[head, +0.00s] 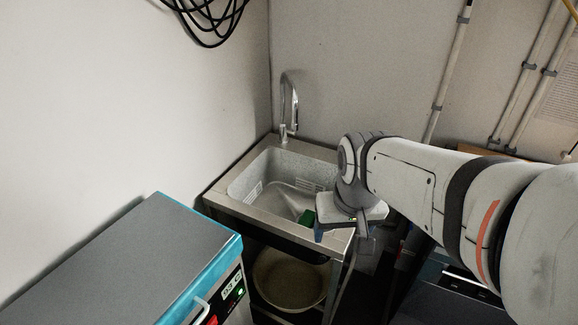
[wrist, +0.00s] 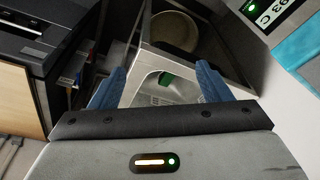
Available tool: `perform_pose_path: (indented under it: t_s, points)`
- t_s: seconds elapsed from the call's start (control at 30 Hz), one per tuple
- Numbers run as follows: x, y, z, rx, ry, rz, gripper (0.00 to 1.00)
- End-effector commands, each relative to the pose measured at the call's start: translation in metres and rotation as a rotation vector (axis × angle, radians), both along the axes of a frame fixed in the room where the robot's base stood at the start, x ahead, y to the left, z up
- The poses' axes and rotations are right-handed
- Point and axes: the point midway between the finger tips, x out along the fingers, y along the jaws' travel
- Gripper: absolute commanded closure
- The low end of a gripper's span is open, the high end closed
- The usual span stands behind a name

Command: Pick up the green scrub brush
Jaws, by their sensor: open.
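The green scrub brush (head: 307,217) shows as a small green patch at the near side of the sink basin, just left of my gripper (head: 338,235) in the head view. The arm and gripper hide part of that area. In the wrist view the brush (wrist: 173,80) is partly visible, lying between and beyond the blue fingers of my gripper (wrist: 161,68). The fingers are wide apart with nothing between them. I cannot tell how far below the fingertips the brush lies.
The grey sink (head: 246,212) has a tall curved tap (head: 291,100) at the back. A round bucket (head: 285,280) stands beneath it. A drying oven (head: 150,255) with a blue edge stands at the lower left. In the wrist view a dark machine (wrist: 35,40) is at the left.

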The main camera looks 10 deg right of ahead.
Motion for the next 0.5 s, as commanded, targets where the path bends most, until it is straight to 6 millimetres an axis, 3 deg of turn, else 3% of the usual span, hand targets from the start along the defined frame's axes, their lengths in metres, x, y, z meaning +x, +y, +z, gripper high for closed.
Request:
perform_pose_path:
  t_s: [0.27, 0.5]
  points:
    - [0.105, 0.0, -0.038, 0.027, 0.064, -0.152, 0.29]
    - [0.192, 0.0, -0.098, 0.044, 0.114, -0.289, 0.29]
